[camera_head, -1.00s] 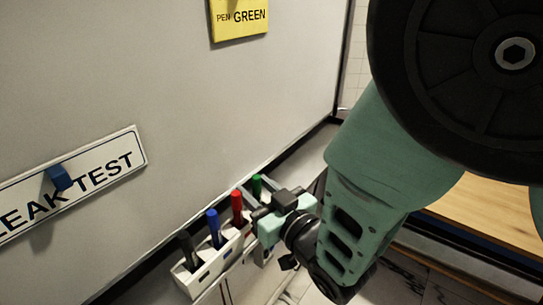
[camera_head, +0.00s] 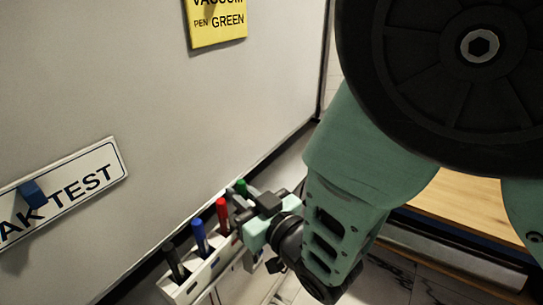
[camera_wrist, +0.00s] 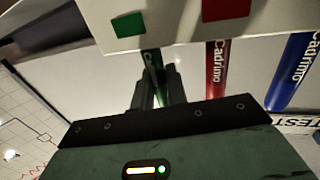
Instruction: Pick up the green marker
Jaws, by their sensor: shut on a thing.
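My gripper (camera_head: 241,200) is shut on the green marker (camera_head: 241,187), the far one in the row by the white board. In the wrist view the green marker (camera_wrist: 154,68) stands between my two dark fingers (camera_wrist: 157,88). Its upper end shows above the fingers in the head view. Its other end runs behind the holder's labelled face in the wrist view, so I cannot tell how deep it sits in the slot.
The white holder (camera_head: 180,293) also carries red (camera_head: 222,215), blue (camera_head: 199,237) and black (camera_head: 175,262) markers. The red one is close beside my fingers. The whiteboard (camera_head: 140,90) rises just behind, with a yellow sign (camera_head: 217,25) and a LEAK TEST plate (camera_head: 100,160).

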